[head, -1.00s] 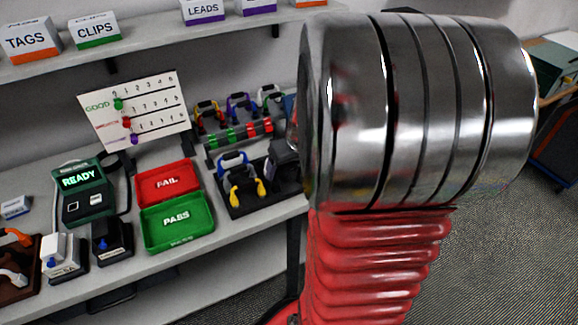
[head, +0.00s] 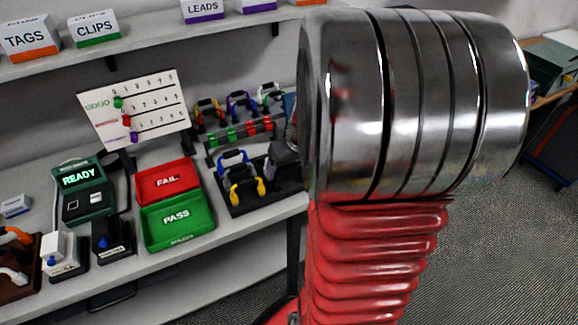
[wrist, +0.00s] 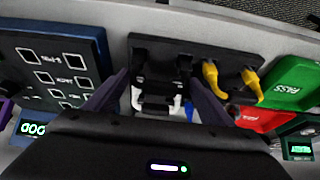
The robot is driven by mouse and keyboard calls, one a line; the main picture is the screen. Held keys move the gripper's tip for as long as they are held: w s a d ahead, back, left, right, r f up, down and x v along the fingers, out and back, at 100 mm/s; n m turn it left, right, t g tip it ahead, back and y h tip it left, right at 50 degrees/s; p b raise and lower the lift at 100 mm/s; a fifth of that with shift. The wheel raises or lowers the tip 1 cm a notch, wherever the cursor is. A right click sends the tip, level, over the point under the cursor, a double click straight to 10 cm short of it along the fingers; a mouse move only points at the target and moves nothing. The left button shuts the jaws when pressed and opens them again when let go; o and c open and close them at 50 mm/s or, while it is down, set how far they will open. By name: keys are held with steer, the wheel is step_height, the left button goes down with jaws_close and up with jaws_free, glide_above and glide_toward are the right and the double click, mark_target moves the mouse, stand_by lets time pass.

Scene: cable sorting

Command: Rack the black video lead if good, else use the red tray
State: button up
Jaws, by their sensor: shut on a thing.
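My gripper (wrist: 158,100) is shut on a black lead (wrist: 158,78), its fingers on either side of it, at the black holder (wrist: 205,50). I cannot tell whether the lead is clear of the holder. In the head view my arm hides most of the grip, above the right end of the holder (head: 285,195). The red FAIL tray (head: 167,182) lies behind the green PASS tray (head: 176,222); both look empty. The rack (head: 240,136) behind, with green and red sections, has several coloured leads by it. The tester (head: 82,190) reads READY.
A blue lead (head: 233,158) and a yellow-ended lead (head: 261,188) share the holder. A blue box with marked sockets (wrist: 55,65) stands left in the wrist view. A tally board (head: 135,108) stands behind the trays. Two small socket units (head: 113,238) (head: 64,256) stand near the front edge.

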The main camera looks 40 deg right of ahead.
steer(key=o, duration=1.2)
steer(key=shift+o, duration=0.5)
steer(key=shift+r, duration=4)
